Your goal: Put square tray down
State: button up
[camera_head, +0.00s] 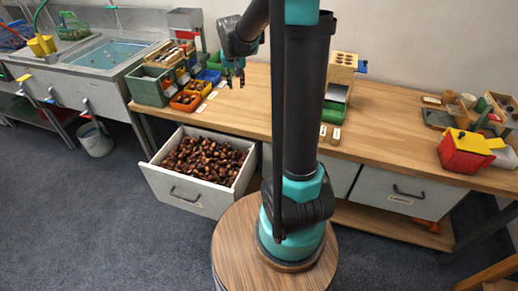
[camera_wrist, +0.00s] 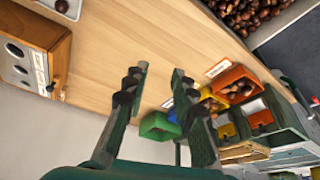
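My gripper (camera_head: 235,80) hangs over the left part of the wooden bench in the head view. In the wrist view its two fingers (camera_wrist: 159,76) stand apart with only bare wood between them; it is open and empty. A small green tray (camera_head: 334,109) rests on the bench, right of my gripper and in front of a wooden block with holes (camera_head: 344,61). I cannot tell for certain which tray is the square one.
Colored bins (camera_head: 187,101) and a green crate (camera_head: 147,87) stand on the bench's left. An open drawer full of chestnuts (camera_head: 205,160) sticks out below. A red box (camera_head: 465,151) stands at the right. The bench middle (camera_head: 257,110) is clear.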

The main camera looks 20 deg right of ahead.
jog(key=s+f+n, duration=0.1)
jog(key=s+f, duration=0.2)
jog(key=s, duration=0.6)
jog(key=s+f+n, duration=0.1)
jog(key=s+f, duration=0.2)
jog(key=s, duration=0.7)
jog(key=s+f+n+y, duration=0.1)
jog(key=s+f, duration=0.2)
jog(key=s, duration=0.6)
jog(key=shift+s+d+f, duration=0.25)
jog(key=shift+s+f, duration=0.05)
jog(key=shift+f, duration=0.05)
